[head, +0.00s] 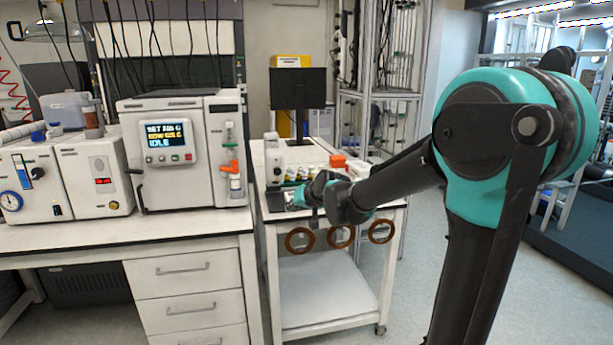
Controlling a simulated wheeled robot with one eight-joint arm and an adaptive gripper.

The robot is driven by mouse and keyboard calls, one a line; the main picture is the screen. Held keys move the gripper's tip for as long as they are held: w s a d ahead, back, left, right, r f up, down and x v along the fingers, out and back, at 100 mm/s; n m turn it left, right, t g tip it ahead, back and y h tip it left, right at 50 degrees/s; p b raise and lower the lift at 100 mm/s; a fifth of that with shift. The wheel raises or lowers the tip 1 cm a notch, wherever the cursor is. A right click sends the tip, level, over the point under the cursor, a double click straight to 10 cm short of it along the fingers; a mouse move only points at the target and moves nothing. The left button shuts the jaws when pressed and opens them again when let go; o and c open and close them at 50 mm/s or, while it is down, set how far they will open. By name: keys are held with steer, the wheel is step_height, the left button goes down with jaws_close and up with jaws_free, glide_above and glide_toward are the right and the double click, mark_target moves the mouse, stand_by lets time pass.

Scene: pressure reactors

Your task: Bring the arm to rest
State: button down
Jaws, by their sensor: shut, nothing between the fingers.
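My arm (400,180), black with teal joint covers, rises at the right of the head view and reaches left. Its large teal joint (490,140) is close to the camera. My gripper (299,198) is at the arm's far end, in front of or over the white cart; it is small and partly hidden by the wrist. It is shut, and no object shows in it. I cannot tell its exact height above the cart top.
The white cart (330,280) carries several small vials (300,172), an orange box (359,165) and a monitor (298,88). Brown rings (299,240) hang on its front. A bench (130,232) with a reactor unit (170,150) stands left. Open floor (420,260) lies right of the cart.

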steer(key=s+d+f+g+h, duration=0.1)
steer(key=s+d+f+h, duration=0.1)
steer(key=s+d+f, duration=0.4)
steer(key=s+d+f+g+h, duration=0.2)
steer(key=s+d+f, duration=0.4)
steer(key=s+d, duration=0.4)
steer(key=s+d+f+m+g+h, duration=0.1)
steer(key=s+d+f, duration=0.5)
steer(key=s, duration=0.8)
steer(key=shift+d+f+g+h, duration=0.3)
steer(key=shift+d+g+h, duration=0.15)
steer(key=shift+d, duration=0.5)
